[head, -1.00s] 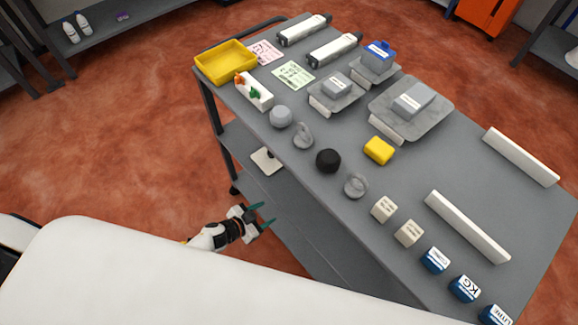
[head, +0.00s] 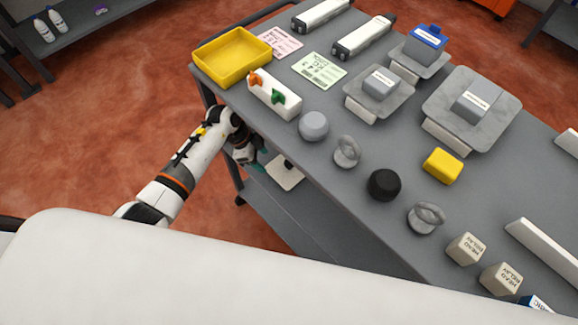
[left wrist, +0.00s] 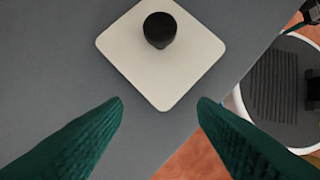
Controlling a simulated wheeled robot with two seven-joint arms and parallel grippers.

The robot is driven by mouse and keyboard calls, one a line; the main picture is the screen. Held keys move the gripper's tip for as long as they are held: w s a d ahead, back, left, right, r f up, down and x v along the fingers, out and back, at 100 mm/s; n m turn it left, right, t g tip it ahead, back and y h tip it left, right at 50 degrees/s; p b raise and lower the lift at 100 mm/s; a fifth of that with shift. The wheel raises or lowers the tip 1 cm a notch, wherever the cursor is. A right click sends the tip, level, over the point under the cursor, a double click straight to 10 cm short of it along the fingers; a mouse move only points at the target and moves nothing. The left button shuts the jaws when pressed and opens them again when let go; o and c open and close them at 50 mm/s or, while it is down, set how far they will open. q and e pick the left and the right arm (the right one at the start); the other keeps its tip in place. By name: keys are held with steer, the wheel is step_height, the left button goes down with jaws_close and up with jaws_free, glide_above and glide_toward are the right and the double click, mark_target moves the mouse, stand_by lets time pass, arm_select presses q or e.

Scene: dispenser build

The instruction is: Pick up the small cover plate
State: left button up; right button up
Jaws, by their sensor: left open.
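The small cover plate (head: 284,174) is a pale square plate with rounded corners and a short black knob. It lies on the lower shelf of the cart, partly under the tabletop's edge. In the left wrist view the plate (left wrist: 187,70) is ahead of the fingers, its black knob (left wrist: 160,29) near the top edge. My left gripper (head: 255,164) is low beside the cart, just left of the plate. Its green fingers (left wrist: 160,105) are open and empty, apart from the plate. My right gripper is not in view.
The cart's grey top (head: 330,225) overhangs the lower shelf (head: 300,220). A yellow tray (head: 233,58), a white block with orange and green parts (head: 275,95), a grey ball (head: 314,126) and a black knob (head: 384,185) stand along its near edge. Scales stand farther back.

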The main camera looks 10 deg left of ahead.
mark_target(287, 162)
arm_select(q)
steer(key=d, duration=0.3)
steer(key=shift+w+d, duration=0.3)
steer(key=shift+w, duration=0.05)
steer(key=d, duration=0.2)
steer(key=d+f, duration=0.1)
steer(key=d, duration=0.1)
steer(key=shift+w, duration=0.4)
steer(key=shift+f, duration=0.1)
steer(key=c, duration=1.1)
jaws_close()
